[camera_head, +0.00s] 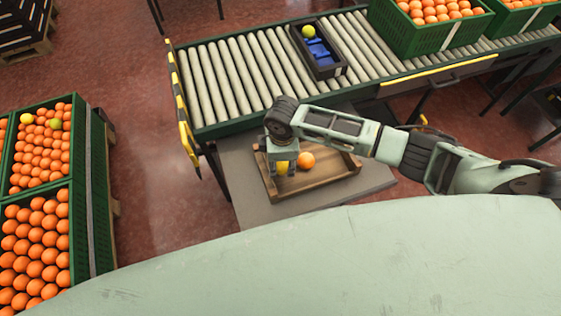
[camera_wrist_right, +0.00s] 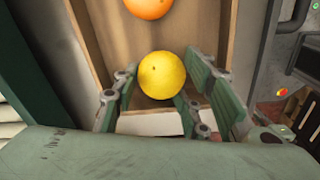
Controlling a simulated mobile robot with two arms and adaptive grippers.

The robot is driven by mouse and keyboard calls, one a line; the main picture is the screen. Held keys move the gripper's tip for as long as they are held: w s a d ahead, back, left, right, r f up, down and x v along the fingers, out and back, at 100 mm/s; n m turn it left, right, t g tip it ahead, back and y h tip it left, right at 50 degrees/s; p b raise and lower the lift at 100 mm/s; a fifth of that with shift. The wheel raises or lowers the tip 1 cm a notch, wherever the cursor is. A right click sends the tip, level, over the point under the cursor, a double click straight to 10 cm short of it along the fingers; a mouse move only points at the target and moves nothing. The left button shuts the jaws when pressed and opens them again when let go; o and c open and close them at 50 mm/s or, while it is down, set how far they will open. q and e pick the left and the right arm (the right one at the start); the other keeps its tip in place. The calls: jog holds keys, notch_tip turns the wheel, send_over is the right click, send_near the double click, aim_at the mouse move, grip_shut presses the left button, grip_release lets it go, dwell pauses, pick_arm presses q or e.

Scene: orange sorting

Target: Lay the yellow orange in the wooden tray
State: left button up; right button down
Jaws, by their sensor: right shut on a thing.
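The yellow orange (camera_head: 282,167) is between the fingers of my right gripper (camera_head: 283,171), at the left part of the wooden tray (camera_head: 318,183). In the right wrist view the yellow orange (camera_wrist_right: 162,75) sits between the two green fingers of the right gripper (camera_wrist_right: 156,92), which is shut on it. The wooden tray (camera_wrist_right: 106,38) shows below and behind it. I cannot tell whether the fruit touches the tray floor. An orange-coloured fruit (camera_head: 306,160) lies in the tray to the right; it also shows in the wrist view (camera_wrist_right: 148,6). My left gripper is not in view.
The tray stands on a grey table (camera_head: 240,190) before a roller conveyor (camera_head: 236,75). On the conveyor are a black box (camera_head: 335,72) with a yellow-green fruit (camera_head: 309,31) and a green crate (camera_head: 400,38) of oranges. More full green crates (camera_head: 82,190) stand at the left.

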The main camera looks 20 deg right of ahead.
jog(key=shift+s+d+f, duration=0.65)
jog(key=shift+d+f, duration=0.05)
jog(key=shift+f, duration=0.15)
jog(key=c, duration=1.5)
grip_release()
jog(key=shift+c, duration=0.2)
jog(key=o, duration=0.6)
jog(key=shift+w+f, duration=0.1)
jog(key=shift+w, duration=0.25)
jog(key=shift+c, duration=0.2)
jog(key=shift+o, duration=0.3)
jog(key=shift+a+r, duration=0.2)
jog(key=shift+r, duration=0.05)
jog(key=o, duration=0.5)
jog(key=shift+a+r, duration=0.1)
notch_tip(320, 180, up, 8)
jog(key=p, duration=0.9)
